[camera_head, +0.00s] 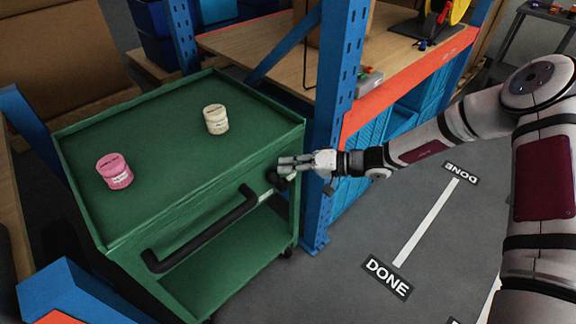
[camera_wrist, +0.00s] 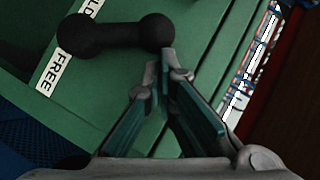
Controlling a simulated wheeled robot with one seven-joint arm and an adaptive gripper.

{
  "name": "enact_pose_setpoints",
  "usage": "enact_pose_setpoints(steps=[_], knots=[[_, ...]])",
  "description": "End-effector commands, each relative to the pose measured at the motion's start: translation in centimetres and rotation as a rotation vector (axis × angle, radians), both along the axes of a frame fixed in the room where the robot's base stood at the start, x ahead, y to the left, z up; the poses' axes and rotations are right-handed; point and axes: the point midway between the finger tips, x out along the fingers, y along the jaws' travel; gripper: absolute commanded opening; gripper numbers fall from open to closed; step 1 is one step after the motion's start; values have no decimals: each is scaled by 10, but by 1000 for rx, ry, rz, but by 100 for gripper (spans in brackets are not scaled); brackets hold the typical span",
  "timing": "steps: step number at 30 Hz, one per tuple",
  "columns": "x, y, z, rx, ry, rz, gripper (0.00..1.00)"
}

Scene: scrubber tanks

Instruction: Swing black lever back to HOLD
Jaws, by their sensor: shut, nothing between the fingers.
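The black lever (camera_wrist: 115,36) is a short bar with rounded ends on the green cart (camera_head: 150,240). In the wrist view its left end lies over a white strip, between a label ending in "LD" (camera_wrist: 92,6) and the label "FREE" (camera_wrist: 47,80). Its right end is just beyond my fingertips (camera_wrist: 168,68); I cannot tell whether they touch. In the head view, my gripper (camera_head: 283,166) is at the cart's right front corner. It is shut and empty, and mostly covers the lever there.
A black bar handle (camera_head: 205,230) runs along the cart's front. A pink jar (camera_head: 115,172) and a cream jar (camera_head: 216,120) stand on its top. A blue rack post (camera_head: 335,110) rises close beside my gripper. Grey floor (camera_head: 345,255) is open at right.

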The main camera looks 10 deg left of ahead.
Motion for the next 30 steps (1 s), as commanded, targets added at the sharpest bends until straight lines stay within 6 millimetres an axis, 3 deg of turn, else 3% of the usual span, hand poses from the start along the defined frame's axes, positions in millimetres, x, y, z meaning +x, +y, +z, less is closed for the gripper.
enact_pose_setpoints(steps=[10, 21, 30], knots=[[25, -16, 24, -2, -7, 4, 0], [13, -88, 47, -2, -1, 2, 0], [10, -108, 54, -1, -1, 4, 0]])
